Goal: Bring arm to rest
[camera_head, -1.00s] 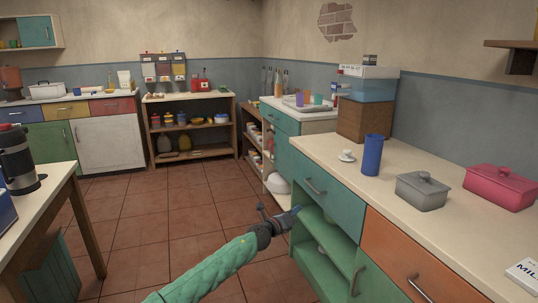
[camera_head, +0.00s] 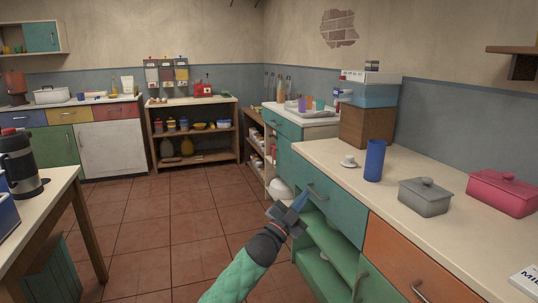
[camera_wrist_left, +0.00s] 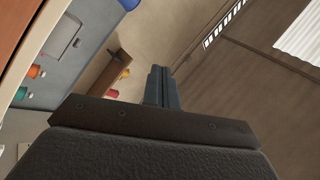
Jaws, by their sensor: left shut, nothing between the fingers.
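My left gripper (camera_head: 297,203) is at the end of my green-sleeved arm, in front of the teal cabinet on the right. Its blue-grey fingers are together and empty, pointing up and away from me. In the left wrist view the closed fingers (camera_wrist_left: 161,88) show at the middle, with the wall and ceiling beyond. The gripper overlaps the edge of the cabinet's open shelf (camera_head: 325,240) in the picture; I cannot tell whether they touch. My right gripper is not in view.
The right counter (camera_head: 330,150) holds a blue cup (camera_head: 375,160), a grey lidded dish (camera_head: 425,197) and a pink lidded dish (camera_head: 502,192). A table (camera_head: 60,180) with a dark flask (camera_head: 20,163) stands at the left. The tiled floor (camera_head: 150,230) between is clear.

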